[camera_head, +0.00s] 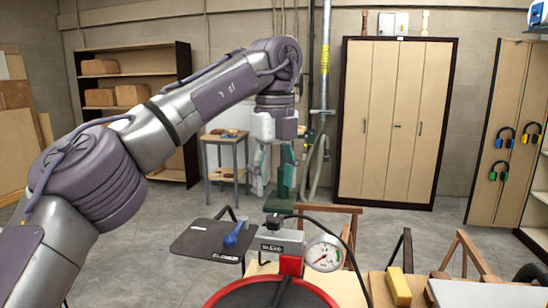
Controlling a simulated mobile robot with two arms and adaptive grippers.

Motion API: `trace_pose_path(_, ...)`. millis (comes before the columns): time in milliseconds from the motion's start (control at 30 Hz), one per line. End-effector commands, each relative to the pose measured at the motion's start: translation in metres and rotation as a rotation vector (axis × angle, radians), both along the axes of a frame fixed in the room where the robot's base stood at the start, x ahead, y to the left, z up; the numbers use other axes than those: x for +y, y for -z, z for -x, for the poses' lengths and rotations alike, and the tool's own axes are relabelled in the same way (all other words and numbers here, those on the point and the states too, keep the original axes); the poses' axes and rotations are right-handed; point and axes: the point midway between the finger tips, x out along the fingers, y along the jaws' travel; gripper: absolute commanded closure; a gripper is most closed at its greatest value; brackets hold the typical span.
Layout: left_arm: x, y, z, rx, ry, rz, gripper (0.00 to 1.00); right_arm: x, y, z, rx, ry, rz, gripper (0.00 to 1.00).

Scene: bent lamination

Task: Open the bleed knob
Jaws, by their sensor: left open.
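The bleed knob (274,221) is a small dark knob on top of a grey block (281,240) with a label that seems to read "BLEED". A round pressure gauge (323,253) with a white face and a red needle sits just right of the block. A red-rimmed black round vessel (275,293) is in front, at the bottom edge. My left gripper (271,184) hangs pointing down above the knob in the picture, open and empty, with its fingers apart. It does not appear to touch the knob. My right gripper is not in view.
A dark plate (205,243) with a blue handle (234,236) on it lies left of the block. A black hose (352,262) curves past the gauge. A yellow block (398,286) lies on the wooden bench at right. A tall cabinet (395,120) stands behind.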

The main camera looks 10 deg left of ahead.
Motion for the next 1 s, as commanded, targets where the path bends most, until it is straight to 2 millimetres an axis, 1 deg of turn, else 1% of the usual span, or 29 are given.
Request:
trace_pose_path(33,-0.001,-0.012,0.000,-0.006,-0.005,-0.004,0.40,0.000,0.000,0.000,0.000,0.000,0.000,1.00)
trace_pose_path(167,0.000,-0.033,0.000,-0.008,-0.005,-0.002,0.40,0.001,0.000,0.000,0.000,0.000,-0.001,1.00)
trace_pose_path(567,0.000,-0.050,0.000,-0.001,-0.001,0.001,0.40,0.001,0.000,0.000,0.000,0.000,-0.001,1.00)
trace_pose_path(1000,0.000,-0.051,0.000,-0.001,0.000,0.001,0.40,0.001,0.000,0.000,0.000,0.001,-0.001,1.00)
